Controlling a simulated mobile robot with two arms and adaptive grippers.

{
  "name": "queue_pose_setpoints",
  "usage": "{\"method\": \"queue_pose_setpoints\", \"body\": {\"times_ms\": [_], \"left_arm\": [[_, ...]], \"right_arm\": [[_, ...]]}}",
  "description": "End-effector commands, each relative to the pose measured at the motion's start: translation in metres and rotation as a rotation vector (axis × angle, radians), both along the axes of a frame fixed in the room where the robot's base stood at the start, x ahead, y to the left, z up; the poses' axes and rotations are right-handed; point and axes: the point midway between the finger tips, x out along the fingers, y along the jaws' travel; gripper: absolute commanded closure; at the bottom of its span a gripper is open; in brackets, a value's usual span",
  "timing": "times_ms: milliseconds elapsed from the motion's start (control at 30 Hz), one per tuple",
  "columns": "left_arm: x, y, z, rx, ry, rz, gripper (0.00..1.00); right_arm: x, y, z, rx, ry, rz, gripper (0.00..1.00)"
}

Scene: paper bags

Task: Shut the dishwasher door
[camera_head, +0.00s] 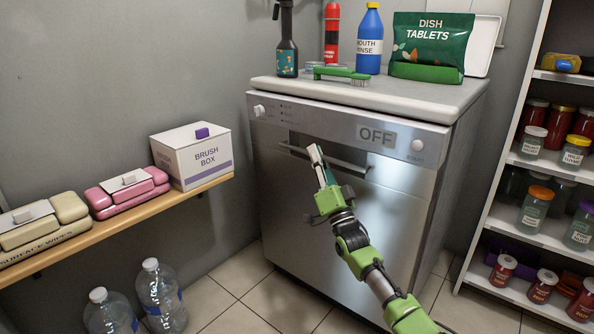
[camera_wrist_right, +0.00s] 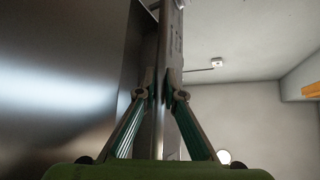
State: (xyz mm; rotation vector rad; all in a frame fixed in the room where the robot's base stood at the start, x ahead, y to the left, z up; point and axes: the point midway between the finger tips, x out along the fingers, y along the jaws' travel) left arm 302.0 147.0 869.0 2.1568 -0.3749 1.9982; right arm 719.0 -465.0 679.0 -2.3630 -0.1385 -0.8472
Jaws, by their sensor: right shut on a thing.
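The dishwasher (camera_head: 345,170) is a steel front-loading machine under a pale worktop. Its door stands upright and looks flush with the body, with no gap that I can see. The control panel reads OFF. A horizontal bar handle (camera_head: 350,166) runs across the upper door. My right gripper (camera_head: 317,156) is at this handle, in front of the door. In the wrist view its two fingers (camera_wrist_right: 160,98) close on either side of the bar, with the steel door surface (camera_wrist_right: 70,80) at left. My left gripper is not in view.
A wooden shelf (camera_head: 110,226) with boxes is at left, with water bottles (camera_head: 161,294) below. A jar rack (camera_head: 520,160) is at right. Tiled floor (camera_head: 285,300) before the dishwasher is clear.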

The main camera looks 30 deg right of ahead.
Motion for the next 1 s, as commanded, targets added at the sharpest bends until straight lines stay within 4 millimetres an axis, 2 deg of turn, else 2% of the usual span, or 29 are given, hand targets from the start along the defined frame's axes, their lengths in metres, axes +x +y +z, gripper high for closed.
{"method": "queue_pose_setpoints", "body": {"times_ms": [33, 200, 667, 700, 767, 1000], "left_arm": [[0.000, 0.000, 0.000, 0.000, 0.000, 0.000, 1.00], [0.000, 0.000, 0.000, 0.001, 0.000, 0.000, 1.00], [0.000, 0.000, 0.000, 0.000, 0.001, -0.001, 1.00], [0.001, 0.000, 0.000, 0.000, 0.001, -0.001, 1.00], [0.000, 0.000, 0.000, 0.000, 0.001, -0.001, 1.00], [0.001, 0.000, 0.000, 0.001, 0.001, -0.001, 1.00]], "right_arm": [[0.002, -0.010, 0.004, 0.013, 0.000, -0.004, 1.00], [0.008, -0.027, 0.005, 0.045, 0.011, -0.002, 1.00], [0.011, -0.037, 0.007, 0.061, 0.019, -0.007, 1.00], [0.011, -0.037, 0.007, 0.061, 0.019, -0.007, 0.89], [0.011, -0.037, 0.006, 0.061, 0.020, -0.007, 0.74], [0.012, -0.035, 0.003, 0.060, 0.024, -0.004, 0.74]]}}
